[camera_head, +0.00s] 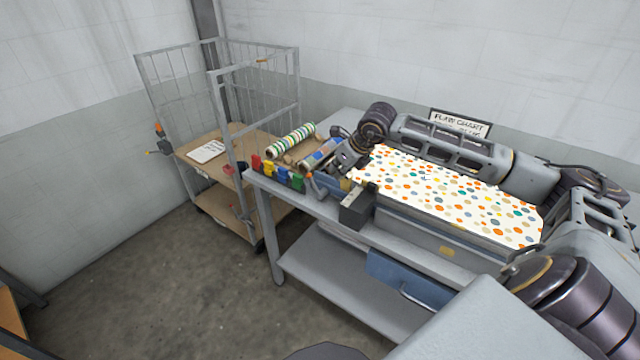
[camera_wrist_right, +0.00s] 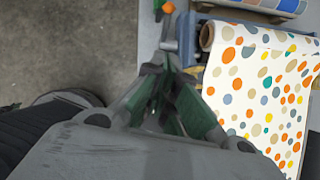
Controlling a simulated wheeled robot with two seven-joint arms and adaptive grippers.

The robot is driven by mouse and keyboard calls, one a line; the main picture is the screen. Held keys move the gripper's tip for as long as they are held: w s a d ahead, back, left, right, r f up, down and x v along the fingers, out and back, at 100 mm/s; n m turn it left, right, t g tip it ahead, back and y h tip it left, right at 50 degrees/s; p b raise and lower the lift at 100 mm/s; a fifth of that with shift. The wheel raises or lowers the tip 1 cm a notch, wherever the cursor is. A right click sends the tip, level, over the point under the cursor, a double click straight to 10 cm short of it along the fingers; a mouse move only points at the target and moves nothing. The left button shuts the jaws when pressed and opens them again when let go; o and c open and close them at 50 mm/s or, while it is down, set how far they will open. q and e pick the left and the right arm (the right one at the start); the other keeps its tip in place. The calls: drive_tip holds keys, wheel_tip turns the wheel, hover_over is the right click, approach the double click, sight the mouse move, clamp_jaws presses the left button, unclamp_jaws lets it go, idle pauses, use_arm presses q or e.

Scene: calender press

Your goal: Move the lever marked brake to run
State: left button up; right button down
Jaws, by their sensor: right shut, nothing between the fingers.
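A small grey lever (camera_head: 317,186) with a rounded end stands at the table's front left edge, beside the coloured blocks. It also shows in the right wrist view (camera_wrist_right: 169,45), just beyond my fingertips. No brake or run marking is readable. My right gripper (camera_head: 346,157) reaches over the left end of the press from behind. In the right wrist view its green-padded fingers (camera_wrist_right: 164,75) are closed together and empty, close to the lever; whether they touch it I cannot tell. My left gripper is not in view.
A dotted sheet (camera_head: 450,195) covers the press bed. A dark grey box (camera_head: 356,207) sits at the front edge. Patterned rolls (camera_head: 291,139) and coloured blocks (camera_head: 283,174) lie at the table's left end. A wire trolley (camera_head: 180,90) stands behind left. The floor (camera_head: 190,285) at front left is clear.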

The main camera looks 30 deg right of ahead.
drive_tip(key=p, duration=0.2)
approach(314, 186)
drive_tip(key=shift+s+f, duration=0.5)
drive_tip(key=shift+f, duration=1.35)
drive_tip(key=shift+w+f+p, duration=0.35)
drive_tip(key=shift+w+f, duration=0.15)
drive_tip(key=shift+w, duration=0.3)
drive_tip(key=shift+w+f+p, duration=0.3)
drive_tip(key=shift+w+f, duration=0.2)
drive_tip(key=shift+w, duration=0.35)
drive_tip(key=shift+f, duration=0.1)
drive_tip(key=shift+w+a+f+b, duration=0.2)
drive_tip(key=shift+w+b, duration=0.4)
drive_tip(key=shift+b, duration=0.6)
drive_tip(key=shift+r+b, duration=0.1)
drive_tip(key=shift+b, duration=0.35)
drive_tip(key=shift+a+r, duration=0.1)
drive_tip(key=shift+r, duration=0.05)
drive_tip(key=shift+f, duration=0.2)
